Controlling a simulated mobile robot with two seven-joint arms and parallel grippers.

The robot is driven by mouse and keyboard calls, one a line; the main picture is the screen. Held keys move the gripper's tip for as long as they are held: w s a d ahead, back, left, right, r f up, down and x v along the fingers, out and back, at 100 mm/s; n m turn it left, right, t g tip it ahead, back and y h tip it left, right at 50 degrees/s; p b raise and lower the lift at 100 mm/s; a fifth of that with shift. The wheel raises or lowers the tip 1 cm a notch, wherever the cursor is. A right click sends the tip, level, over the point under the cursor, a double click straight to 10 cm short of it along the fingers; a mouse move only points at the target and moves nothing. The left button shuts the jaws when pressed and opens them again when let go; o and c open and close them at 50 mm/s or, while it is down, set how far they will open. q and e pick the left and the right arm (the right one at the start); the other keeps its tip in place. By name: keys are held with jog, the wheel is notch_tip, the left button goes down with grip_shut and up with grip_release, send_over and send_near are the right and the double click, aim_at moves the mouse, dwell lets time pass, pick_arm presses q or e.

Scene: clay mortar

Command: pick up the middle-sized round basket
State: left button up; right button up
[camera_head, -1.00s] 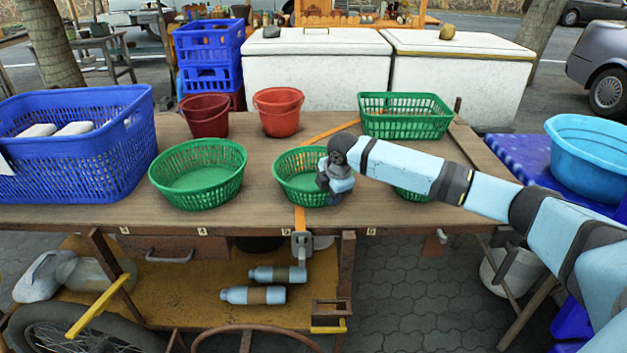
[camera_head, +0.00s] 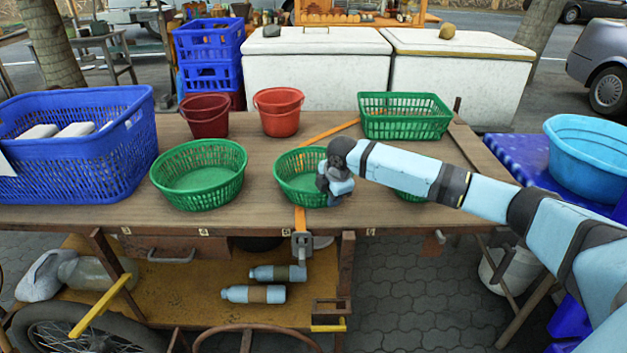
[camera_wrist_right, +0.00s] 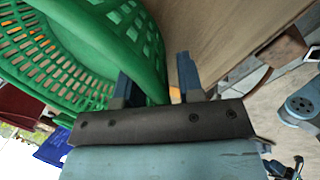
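The middle-sized round green basket (camera_head: 297,184) stands upright on the wooden table, between a larger round green basket (camera_head: 199,176) and a smaller one (camera_head: 410,195) mostly hidden behind my right arm. My right gripper (camera_head: 327,192) is at the right side of the middle basket and covers part of its rim. In the right wrist view, the gripper (camera_wrist_right: 155,84) is open, with the basket's green wall (camera_wrist_right: 85,65) passing between its two fingers. A narrow gap shows beside the right finger. My left gripper is not in view.
A blue crate (camera_head: 75,165) stands at the table's left. A dark red bucket (camera_head: 205,122), an orange-red bucket (camera_head: 278,118) and a rectangular green basket (camera_head: 405,125) stand at the back. Bare table (camera_head: 260,205) lies between the large and middle baskets.

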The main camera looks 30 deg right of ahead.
grip_shut()
